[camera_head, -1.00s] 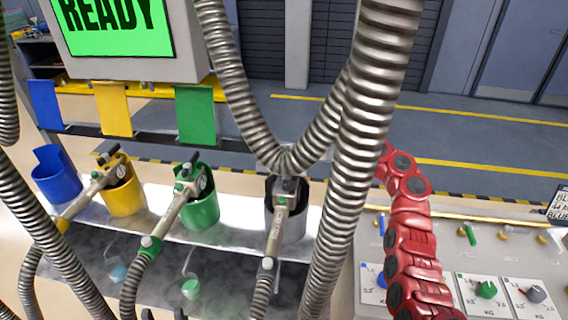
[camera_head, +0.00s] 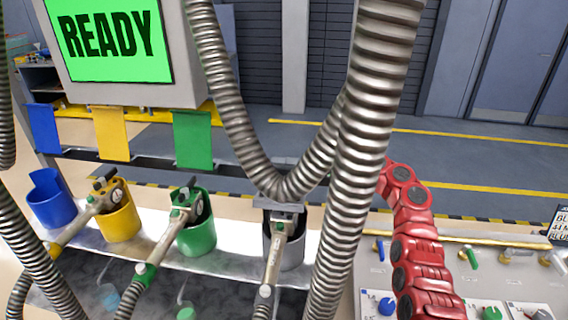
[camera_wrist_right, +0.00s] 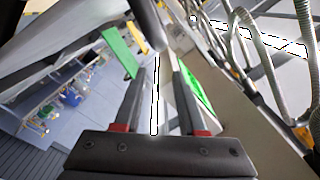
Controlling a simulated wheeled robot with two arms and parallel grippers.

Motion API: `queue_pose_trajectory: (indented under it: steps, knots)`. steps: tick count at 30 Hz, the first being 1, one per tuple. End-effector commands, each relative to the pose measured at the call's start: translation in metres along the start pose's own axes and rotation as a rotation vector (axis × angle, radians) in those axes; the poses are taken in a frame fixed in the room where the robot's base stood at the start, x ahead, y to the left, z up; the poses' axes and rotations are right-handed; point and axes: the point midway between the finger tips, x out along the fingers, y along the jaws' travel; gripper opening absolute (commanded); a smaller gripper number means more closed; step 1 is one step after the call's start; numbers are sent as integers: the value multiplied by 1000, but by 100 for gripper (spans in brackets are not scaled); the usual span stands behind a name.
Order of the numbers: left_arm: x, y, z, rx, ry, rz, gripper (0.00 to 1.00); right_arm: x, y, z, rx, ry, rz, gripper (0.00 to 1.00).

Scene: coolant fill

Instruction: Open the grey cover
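I cannot make out the grey cover for sure. Blue (camera_head: 45,129), yellow (camera_head: 112,134) and green (camera_head: 193,139) covers hang in a row behind the holders, and the space to their right is largely behind thick ribbed hoses. Below that space stands a grey holder (camera_head: 292,250) with a nozzle (camera_head: 277,243) in it. My right gripper (camera_wrist_right: 159,78) is open in the right wrist view, with no object clearly held between its fingers. The green cover (camera_wrist_right: 119,52) shows left of them. In the head view my red right arm reaches up behind the hose, which hides its hand. My left gripper is out of view.
Ribbed hoses (camera_head: 362,130) hang in front of the right arm. Blue (camera_head: 52,206), yellow (camera_head: 121,226) and green (camera_head: 199,238) holders stand left of the grey one. A screen (camera_head: 108,38) reads READY. A panel with knobs (camera_head: 500,272) lies at right.

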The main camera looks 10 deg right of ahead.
Motion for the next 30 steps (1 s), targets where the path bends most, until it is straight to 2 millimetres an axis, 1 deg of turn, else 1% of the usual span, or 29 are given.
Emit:
queue_pose_trajectory:
  steps: [9, 11, 14, 17, 24, 27, 30]
  knots:
    - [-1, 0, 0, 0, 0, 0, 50, -1, 0, 0, 0, -1, 0, 45]
    - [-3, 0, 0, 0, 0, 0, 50, -4, 1, 1, -1, -1, 0, 45]
    - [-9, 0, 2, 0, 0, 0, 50, -16, 2, 2, -2, -1, 0, 45]
    - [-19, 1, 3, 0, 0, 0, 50, -38, 4, 3, -3, 1, 4, 45]
    - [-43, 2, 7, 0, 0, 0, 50, -103, 5, 3, 1, 2, 4, 45]
    - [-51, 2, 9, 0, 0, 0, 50, -127, 4, 2, 0, -1, 4, 45]
    - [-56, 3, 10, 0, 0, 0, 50, -147, 3, 2, 0, 0, 2, 45]
